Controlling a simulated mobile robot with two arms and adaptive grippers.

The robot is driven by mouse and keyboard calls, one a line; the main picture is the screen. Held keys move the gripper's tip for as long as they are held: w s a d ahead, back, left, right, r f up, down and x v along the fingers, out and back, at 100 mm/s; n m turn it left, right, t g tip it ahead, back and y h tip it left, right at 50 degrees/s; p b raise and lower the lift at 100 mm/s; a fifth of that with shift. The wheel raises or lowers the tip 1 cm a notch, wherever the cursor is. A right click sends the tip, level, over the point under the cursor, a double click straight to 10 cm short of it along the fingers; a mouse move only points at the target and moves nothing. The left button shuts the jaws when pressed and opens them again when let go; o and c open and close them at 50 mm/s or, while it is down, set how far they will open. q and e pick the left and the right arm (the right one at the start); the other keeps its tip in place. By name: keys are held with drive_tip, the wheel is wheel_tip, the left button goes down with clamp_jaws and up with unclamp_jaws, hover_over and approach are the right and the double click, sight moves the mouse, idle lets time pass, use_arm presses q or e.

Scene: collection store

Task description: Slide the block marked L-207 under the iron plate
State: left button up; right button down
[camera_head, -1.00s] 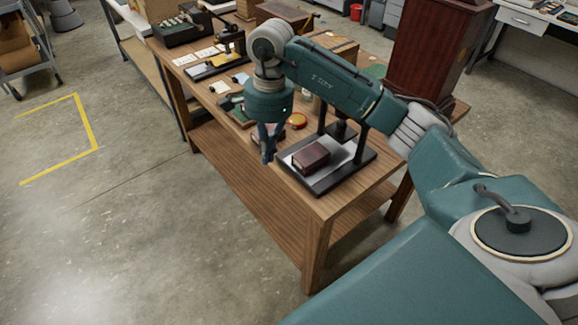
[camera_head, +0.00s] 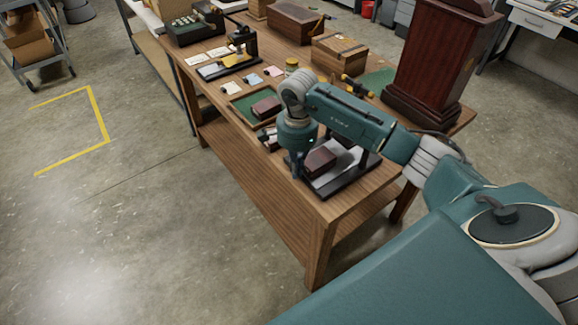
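A dark red-brown block (camera_head: 320,160) lies on the pale bed of a black-based press (camera_head: 346,182) near the table's front corner. Any marking on it is too small to read, so I cannot tell whether it is L-207. My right gripper (camera_head: 297,170) points down at the left side of this block, very close to it. I cannot tell whether it touches, or whether its fingers are open or shut. My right arm hides the upper press, including any iron plate. A similar block (camera_head: 266,107) lies in a green-lined tray (camera_head: 240,106). My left gripper is not in view.
The wooden table (camera_head: 327,212) also holds a smaller black stand (camera_head: 228,66), paper cards, a yellow-lidded jar (camera_head: 292,66) and wooden boxes (camera_head: 340,55). A tall dark red cabinet (camera_head: 433,60) stands at the back right.

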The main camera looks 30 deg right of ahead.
sight(313, 159)
drive_tip(key=shift+d, duration=0.25)
drive_tip(key=d+b, duration=0.1)
drive_tip(key=d, duration=0.1)
drive_tip(key=d+b, duration=0.3)
drive_tip(key=shift+w+d+f, duration=0.2)
drive_tip(key=shift+w+d, duration=0.05)
drive_tip(key=shift+d, duration=0.05)
drive_tip(key=shift+d+r, duration=0.1)
drive_tip(key=shift+d, duration=0.1)
drive_tip(key=shift+r, duration=0.1)
drive_tip(key=shift+a, duration=0.2)
